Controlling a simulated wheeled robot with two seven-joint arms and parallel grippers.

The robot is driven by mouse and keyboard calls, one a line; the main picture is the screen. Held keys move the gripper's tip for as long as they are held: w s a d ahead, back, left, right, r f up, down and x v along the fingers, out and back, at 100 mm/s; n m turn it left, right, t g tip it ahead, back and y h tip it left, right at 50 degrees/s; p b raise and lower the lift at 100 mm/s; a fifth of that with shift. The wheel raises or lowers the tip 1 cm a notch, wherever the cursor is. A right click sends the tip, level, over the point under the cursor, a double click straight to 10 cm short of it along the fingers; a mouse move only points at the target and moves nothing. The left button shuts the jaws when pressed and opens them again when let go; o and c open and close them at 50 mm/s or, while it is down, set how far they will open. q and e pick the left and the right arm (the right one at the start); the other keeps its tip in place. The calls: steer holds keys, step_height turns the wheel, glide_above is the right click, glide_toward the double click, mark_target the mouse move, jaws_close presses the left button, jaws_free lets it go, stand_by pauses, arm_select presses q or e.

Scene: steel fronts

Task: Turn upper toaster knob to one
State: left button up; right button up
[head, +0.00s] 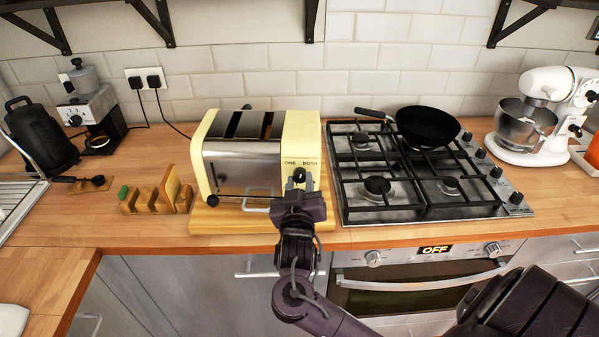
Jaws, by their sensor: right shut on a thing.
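The cream-yellow and steel toaster (301,135) stands on a wooden board on the counter, in the middle of the head view. Its right end faces me and bears the printed words ONE and BOTH. The upper toaster knob (299,174), small and dark, sits just below these words and is mostly hidden by my gripper. My right gripper (299,184) is at this end of the toaster, shut on the upper knob. Which word the knob points to cannot be made out. The area below the knob is hidden behind my wrist. My left gripper is not in view.
A gas hob (410,170) with a black pan (427,127) lies close on the right. A wooden toast rack (160,195) stands left of the toaster. A coffee machine (92,105), a kettle (40,135) and a stand mixer (535,115) stand farther out. The counter front left is clear.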

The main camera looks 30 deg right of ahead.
steer(key=n+p, duration=0.1)
steer(key=p, duration=0.1)
steer(key=n+p, duration=0.4)
steer(key=p, duration=0.1)
steer(key=shift+r, duration=0.25)
steer(key=shift+f+n+p, duration=0.2)
steer(key=shift+n+p, duration=1.45)
steer(key=shift+n, duration=0.15)
steer(key=o, duration=1)
steer(key=b+v, duration=0.2)
steer(key=v, duration=0.5)
steer(key=shift+s+a, duration=0.25)
steer(key=shift+s, duration=0.05)
